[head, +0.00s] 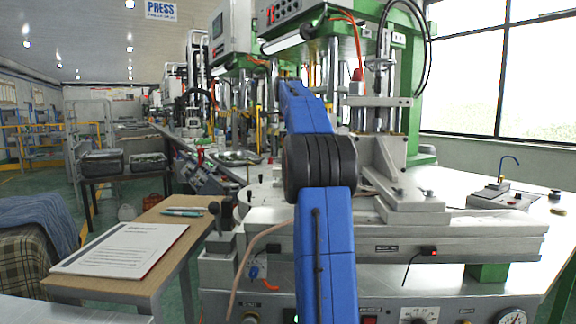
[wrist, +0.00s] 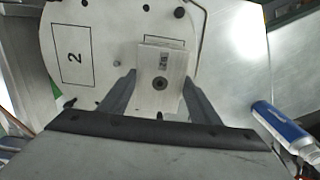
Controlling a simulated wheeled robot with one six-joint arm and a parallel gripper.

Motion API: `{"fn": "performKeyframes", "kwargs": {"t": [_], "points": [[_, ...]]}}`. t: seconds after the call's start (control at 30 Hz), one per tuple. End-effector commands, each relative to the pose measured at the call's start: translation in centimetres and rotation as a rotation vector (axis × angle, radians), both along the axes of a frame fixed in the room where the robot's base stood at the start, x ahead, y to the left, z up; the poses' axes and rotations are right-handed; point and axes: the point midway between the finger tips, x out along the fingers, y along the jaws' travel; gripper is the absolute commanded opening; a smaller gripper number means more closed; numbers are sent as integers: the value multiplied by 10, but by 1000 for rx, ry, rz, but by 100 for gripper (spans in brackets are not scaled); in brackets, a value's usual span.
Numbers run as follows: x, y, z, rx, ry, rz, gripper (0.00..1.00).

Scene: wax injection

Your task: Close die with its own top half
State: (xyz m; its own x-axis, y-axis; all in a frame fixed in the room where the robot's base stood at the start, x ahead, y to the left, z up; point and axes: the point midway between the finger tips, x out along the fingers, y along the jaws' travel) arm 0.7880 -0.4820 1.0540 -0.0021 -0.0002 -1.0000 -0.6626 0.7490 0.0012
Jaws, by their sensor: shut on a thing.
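In the wrist view my gripper (wrist: 162,98) is shut on a pale metal block (wrist: 175,58) with a dark round hole and a small label that I cannot read surely. The block is between the two grey fingers. Under it in the picture is a round pale plate (wrist: 112,22) with a boxed label "2" and several small holes. The block covers part of a second boxed label on the plate. I cannot tell whether the block touches the plate. In the head view my blue arm hides my gripper and the block; a pale edge of the round plate (head: 262,196) shows.
A green press (head: 400,60) stands behind my arm, with a stepped metal fixture (head: 405,195) at right. A side table (head: 190,235) holds a paper sheet (head: 125,248) and pens. A blue-and-white tube (wrist: 283,126) lies right of my gripper. The right worktop is mostly clear.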

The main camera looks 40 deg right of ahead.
Motion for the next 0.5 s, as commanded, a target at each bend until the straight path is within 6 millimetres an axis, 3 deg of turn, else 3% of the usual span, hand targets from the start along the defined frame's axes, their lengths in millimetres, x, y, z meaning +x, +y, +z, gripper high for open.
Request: {"fn": "performKeyframes", "kwargs": {"t": [0.5], "points": [[0, 0, -6, -1, -1, 0, 25]]}}
